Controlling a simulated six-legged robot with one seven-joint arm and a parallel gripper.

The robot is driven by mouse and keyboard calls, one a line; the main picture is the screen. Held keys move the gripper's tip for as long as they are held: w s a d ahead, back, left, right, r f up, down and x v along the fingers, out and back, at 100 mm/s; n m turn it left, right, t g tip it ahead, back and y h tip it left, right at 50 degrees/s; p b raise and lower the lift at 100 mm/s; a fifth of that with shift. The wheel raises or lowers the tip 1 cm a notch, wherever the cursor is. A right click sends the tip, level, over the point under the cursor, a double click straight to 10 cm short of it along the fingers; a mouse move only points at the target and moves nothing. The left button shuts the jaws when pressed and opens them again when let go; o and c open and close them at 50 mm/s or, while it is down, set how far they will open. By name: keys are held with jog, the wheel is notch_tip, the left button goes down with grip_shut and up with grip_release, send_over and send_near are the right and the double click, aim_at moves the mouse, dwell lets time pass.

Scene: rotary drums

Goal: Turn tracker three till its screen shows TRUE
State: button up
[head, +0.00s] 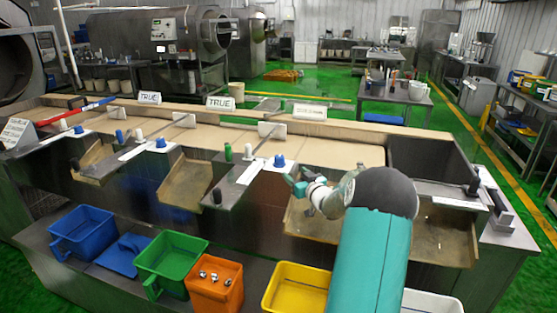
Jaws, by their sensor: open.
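Three white screens stand along the back ledge of the bench. The left screen (149,98) and the middle screen (220,103) read TRUE. The third screen (310,112), at the right, carries longer text that is too small to read. A blue knob (279,161) sits on the steel divider in front of the third screen, with a white knob (248,152) and a green knob beside it. No label shows which part is tracker three. My gripper (296,184) is open, with small teal fingers, just right of and nearer than the blue knob, apparently touching nothing.
Along the front shelf stand a blue bin (84,232), a green bin (171,258), an orange bin (214,287) holding several shiny pieces, and a yellow bin (297,289). Sloped chutes (187,186) open between the dividers. A black upright handle (474,187) stands at the right.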

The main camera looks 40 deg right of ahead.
aim_at(276, 161)
jog(key=x, duration=1.3)
jog(key=shift+w+d+r, duration=0.1)
jog(key=shift+w+d, duration=0.05)
jog(key=shift+w, duration=0.15)
jog(key=shift+c, duration=0.4)
jog(key=c, duration=0.9)
jog(key=shift+m+g+h, duration=0.3)
jog(key=shift+m+h, duration=0.1)
jog(key=shift+h, duration=0.4)
jog(key=shift+w+m+g+h, duration=0.1)
jog(key=shift+m+g+h, duration=0.8)
jog(key=shift+h, duration=0.4)
jog(key=shift+w+m+g+h, duration=0.1)
jog(key=shift+m+g+h, duration=0.6)
jog(key=shift+m+h, duration=0.5)
jog(key=shift+s+m+g+h, duration=0.1)
jog(key=shift+m+g+h, duration=1.15)
jog(key=shift+g, duration=0.4)
jog(key=shift+s+m+g+h, duration=0.1)
jog(key=shift+m+g+h, duration=1.1)
jog(key=shift+g, duration=0.45)
jog(key=shift+m+g, duration=0.25)
jog(key=shift+g, duration=0.05)
